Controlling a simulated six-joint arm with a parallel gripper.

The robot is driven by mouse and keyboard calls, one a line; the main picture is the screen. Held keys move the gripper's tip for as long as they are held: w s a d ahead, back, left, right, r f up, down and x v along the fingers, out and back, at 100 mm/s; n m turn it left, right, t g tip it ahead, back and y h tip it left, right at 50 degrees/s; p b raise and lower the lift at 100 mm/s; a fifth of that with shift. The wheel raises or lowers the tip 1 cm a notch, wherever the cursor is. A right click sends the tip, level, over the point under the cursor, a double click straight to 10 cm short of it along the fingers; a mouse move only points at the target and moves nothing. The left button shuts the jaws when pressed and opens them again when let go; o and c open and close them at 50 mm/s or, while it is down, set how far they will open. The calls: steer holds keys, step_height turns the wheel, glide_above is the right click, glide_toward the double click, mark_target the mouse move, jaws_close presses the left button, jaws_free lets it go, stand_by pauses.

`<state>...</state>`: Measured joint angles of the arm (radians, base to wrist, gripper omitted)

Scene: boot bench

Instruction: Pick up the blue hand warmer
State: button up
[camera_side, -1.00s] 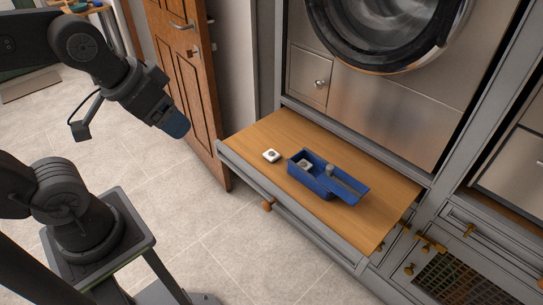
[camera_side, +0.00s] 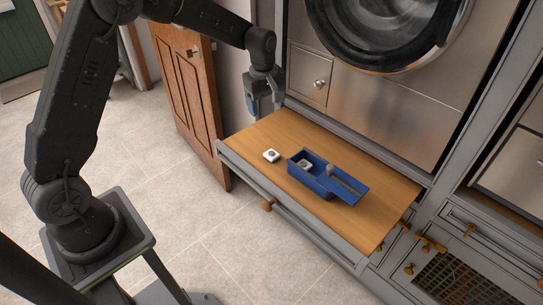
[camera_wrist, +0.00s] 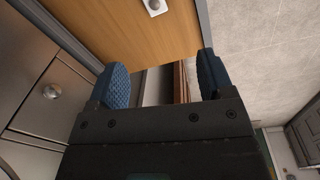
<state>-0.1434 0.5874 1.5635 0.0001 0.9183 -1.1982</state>
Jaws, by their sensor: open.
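My gripper (camera_side: 254,106) is over the far left corner of the pull-out wooden shelf (camera_side: 375,215), pointing down. In the wrist view its two blue-padded fingers (camera_wrist: 162,76) are wide apart with nothing between them. I cannot make out a blue hand warmer. A blue open box (camera_side: 310,182) with a blue lid (camera_side: 345,187) partly across its right side lies on the shelf. A small pale block with a dark round top (camera_side: 305,164) is inside the box's left part. A grey knob-like piece (camera_side: 329,170) stands near the lid.
A similar white block (camera_side: 271,155) lies on the shelf left of the box; it also shows at the top of the wrist view (camera_wrist: 155,6). A wooden door (camera_side: 185,95) is left of the shelf. The steel machine front (camera_side: 375,115) rises behind. The shelf's right end is clear.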

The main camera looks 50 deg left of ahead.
step_height(320, 180, down, 8)
steer(key=w+a+r+n, duration=0.1)
steer(key=w+a+n, duration=0.1)
steer(key=w+n, duration=0.1)
glide_above(272, 153)
steer(key=shift+g, duration=0.4)
steer(key=f, duration=0.7)
steer(key=shift+s+a+f, duration=0.25)
steer(key=shift+a, duration=0.05)
steer(key=shift+w+d+f, duration=0.1)
steer(key=shift+w+f, duration=0.05)
steer(key=shift+f, duration=1.45)
steer(key=shift+w+d+f, duration=0.1)
steer(key=shift+f, duration=1.5)
steer(key=shift+c, duration=0.3)
steer(key=c, duration=1)
steer(key=shift+r, duration=0.15)
